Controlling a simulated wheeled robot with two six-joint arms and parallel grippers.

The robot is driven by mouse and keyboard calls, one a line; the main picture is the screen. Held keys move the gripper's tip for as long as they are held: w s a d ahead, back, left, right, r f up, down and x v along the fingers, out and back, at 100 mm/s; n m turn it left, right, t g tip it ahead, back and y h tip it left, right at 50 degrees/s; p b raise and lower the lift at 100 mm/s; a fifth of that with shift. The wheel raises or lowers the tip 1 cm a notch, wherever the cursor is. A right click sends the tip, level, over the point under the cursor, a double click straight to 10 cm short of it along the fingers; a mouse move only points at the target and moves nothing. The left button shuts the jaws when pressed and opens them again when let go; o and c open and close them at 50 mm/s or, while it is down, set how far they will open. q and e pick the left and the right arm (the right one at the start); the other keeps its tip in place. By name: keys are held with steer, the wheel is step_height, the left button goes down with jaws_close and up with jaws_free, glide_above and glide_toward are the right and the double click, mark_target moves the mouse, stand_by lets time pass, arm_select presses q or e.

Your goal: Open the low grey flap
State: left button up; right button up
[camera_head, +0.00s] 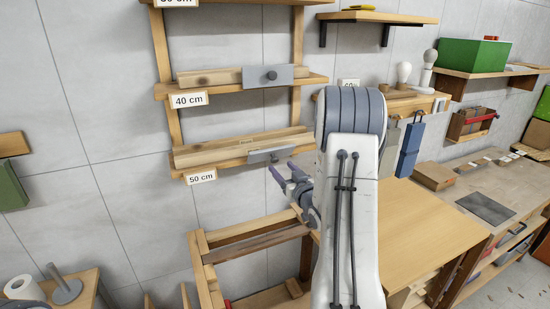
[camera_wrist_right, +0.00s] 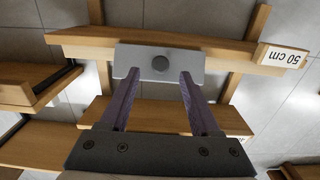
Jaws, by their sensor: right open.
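The low grey flap (camera_head: 271,153) is a small plate on the front of the lower shelf, beside the 50 cm label. Its dark round knob (camera_wrist_right: 160,63) shows in the right wrist view, where the flap (camera_wrist_right: 130,60) appears upside down and looks shut. My right gripper (camera_head: 283,168) is open and empty just in front of the flap. In the wrist view the purple fingers of this gripper (camera_wrist_right: 160,76) stand apart, with the knob showing in the gap between their tips. I see no contact. My left gripper is not in view.
A similar grey flap (camera_head: 268,76) with a knob is on the shelf above, by the 40 cm label (camera_head: 189,99). Below is a wooden frame (camera_head: 250,242). A wooden table (camera_head: 430,225) stands to the right. A paper roll (camera_head: 22,287) is at lower left.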

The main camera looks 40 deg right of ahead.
mark_target(276, 161)
steer(key=p+x, duration=0.1)
steer(key=x, duration=0.3)
steer(key=shift+r, duration=0.15)
steer(key=shift+w+p, duration=0.3)
steer(key=shift+w, duration=0.05)
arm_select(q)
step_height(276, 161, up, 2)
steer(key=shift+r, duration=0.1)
arm_select(e)
steer(key=shift+c, duration=0.3)
